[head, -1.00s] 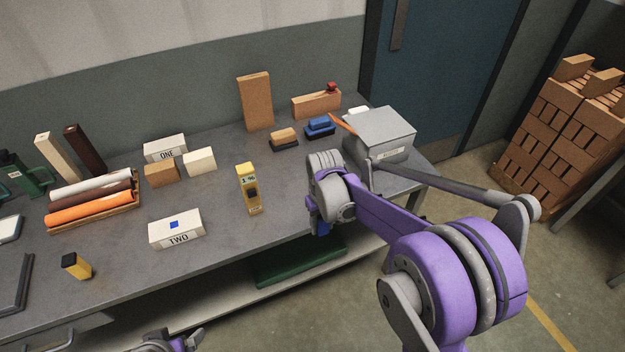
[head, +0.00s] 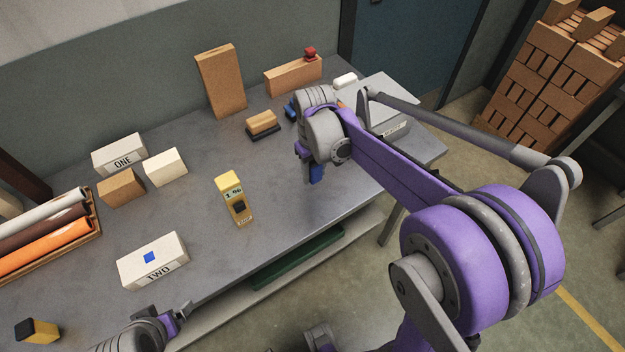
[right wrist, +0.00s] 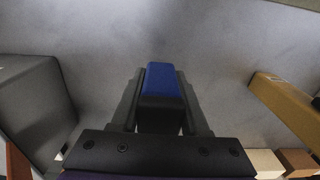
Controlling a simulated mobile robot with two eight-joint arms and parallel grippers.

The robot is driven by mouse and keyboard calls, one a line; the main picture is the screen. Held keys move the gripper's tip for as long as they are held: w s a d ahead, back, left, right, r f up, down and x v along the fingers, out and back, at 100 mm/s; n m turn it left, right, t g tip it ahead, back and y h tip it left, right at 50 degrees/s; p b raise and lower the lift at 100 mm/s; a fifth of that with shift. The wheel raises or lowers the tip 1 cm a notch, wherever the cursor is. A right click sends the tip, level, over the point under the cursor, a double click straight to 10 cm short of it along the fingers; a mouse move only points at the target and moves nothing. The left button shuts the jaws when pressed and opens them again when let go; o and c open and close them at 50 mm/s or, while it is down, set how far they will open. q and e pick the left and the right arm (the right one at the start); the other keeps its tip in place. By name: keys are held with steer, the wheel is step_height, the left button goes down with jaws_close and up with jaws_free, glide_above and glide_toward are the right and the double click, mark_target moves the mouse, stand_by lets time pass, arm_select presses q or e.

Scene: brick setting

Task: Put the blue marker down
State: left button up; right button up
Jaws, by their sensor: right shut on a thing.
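The blue marker (head: 317,174), blue with a black part, is in my right gripper (head: 310,166). In the right wrist view the blue marker (right wrist: 162,80) sits between the two dark fingers (right wrist: 160,102), which are shut on it. In the head view it is over the front right part of the grey table (head: 280,205); I cannot tell whether it touches the top. My wrist hides part of it. My left gripper (head: 165,312) is at the bottom left by the table's front edge; its jaw gap is unclear.
White blocks ONE (head: 119,154) and TWO (head: 153,261), the latter with a blue square on top, are further left. A grey box (head: 385,105) is behind my right arm. Table between yellow tool and right gripper is clear.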

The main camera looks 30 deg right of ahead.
mark_target(313, 180)
steer(key=shift+w+f, duration=0.1)
steer(key=shift+f, duration=2.15)
steer(key=shift+f+b, duration=0.2)
steer(key=shift+b, duration=0.1)
steer(key=o, duration=1.1)
steer(key=shift+c, duration=0.2)
steer(key=shift+r, duration=0.2)
